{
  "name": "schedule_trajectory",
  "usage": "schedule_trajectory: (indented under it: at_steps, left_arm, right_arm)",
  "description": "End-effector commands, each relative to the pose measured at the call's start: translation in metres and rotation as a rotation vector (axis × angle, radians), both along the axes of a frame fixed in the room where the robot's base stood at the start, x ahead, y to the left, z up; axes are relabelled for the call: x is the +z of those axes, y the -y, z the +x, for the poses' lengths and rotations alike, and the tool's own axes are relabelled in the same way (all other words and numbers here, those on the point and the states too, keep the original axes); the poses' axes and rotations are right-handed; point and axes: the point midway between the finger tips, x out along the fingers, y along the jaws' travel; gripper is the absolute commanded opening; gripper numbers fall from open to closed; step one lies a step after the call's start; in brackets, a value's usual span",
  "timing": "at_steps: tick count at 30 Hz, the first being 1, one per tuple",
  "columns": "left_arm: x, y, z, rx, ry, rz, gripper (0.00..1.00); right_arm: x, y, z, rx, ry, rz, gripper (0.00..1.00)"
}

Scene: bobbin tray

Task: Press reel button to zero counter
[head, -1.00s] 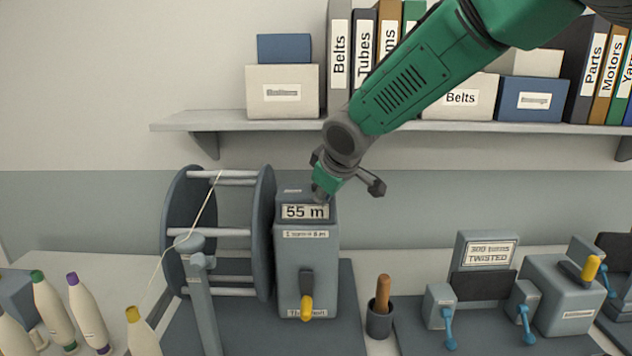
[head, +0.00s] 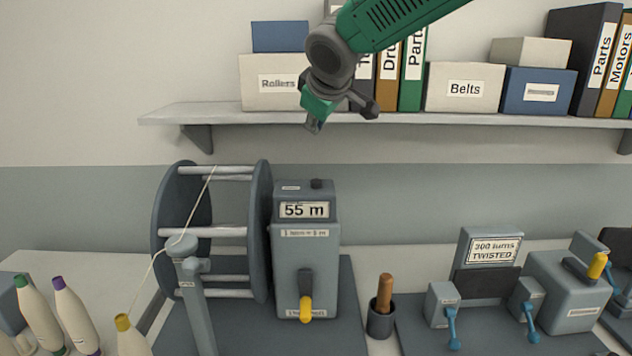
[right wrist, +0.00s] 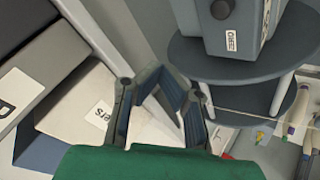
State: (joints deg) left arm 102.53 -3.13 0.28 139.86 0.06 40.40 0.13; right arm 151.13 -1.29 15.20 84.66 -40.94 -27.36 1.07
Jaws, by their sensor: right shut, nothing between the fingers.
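The reel's grey counter box (head: 306,250) stands on the bench with its display (head: 304,210) reading "55 m". A small dark round button (head: 316,184) sits on top of the box, at its right side; it also shows in the right wrist view (right wrist: 221,9). The grey reel (head: 215,230) stands left of the box with a white thread on it. My right gripper (head: 313,126) is shut and empty, above the box and apart from the button, in front of the shelf. In the right wrist view its fingers (right wrist: 165,105) show close up. My left gripper is not in view.
A shelf (head: 400,120) with boxes and binders runs behind my right gripper. Yarn bobbins (head: 75,315) stand at the left. A cup with a wooden-handled tool (head: 382,318) and a twist tester (head: 570,295) stand to the right. A yellow-handled crank (head: 306,306) is on the box's front.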

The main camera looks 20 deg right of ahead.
Motion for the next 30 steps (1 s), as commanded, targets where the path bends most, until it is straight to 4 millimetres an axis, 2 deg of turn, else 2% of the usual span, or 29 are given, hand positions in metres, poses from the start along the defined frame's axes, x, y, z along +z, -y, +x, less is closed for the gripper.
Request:
schedule_trajectory:
  at_steps: [8, 15, 18, 22, 30]
  left_arm:
    - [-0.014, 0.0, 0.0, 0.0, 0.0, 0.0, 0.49]
    - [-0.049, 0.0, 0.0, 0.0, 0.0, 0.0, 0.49]
    - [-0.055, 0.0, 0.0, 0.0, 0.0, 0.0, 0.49]
    - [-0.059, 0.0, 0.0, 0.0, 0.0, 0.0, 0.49]
    - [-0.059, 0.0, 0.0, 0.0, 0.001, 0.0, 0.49]
  right_arm:
    - [-0.03, 0.002, -0.001, 0.0, -0.003, 0.0, 0.0]
    - [-0.068, 0.003, -0.001, 0.0, -0.001, 0.003, 0.0]
    - [-0.077, 0.001, -0.001, 0.001, -0.001, 0.001, 0.0]
    - [-0.085, 0.001, -0.001, -0.001, -0.001, 0.0, 0.0]
    - [-0.085, 0.001, -0.001, -0.001, 0.0, 0.001, 0.0]
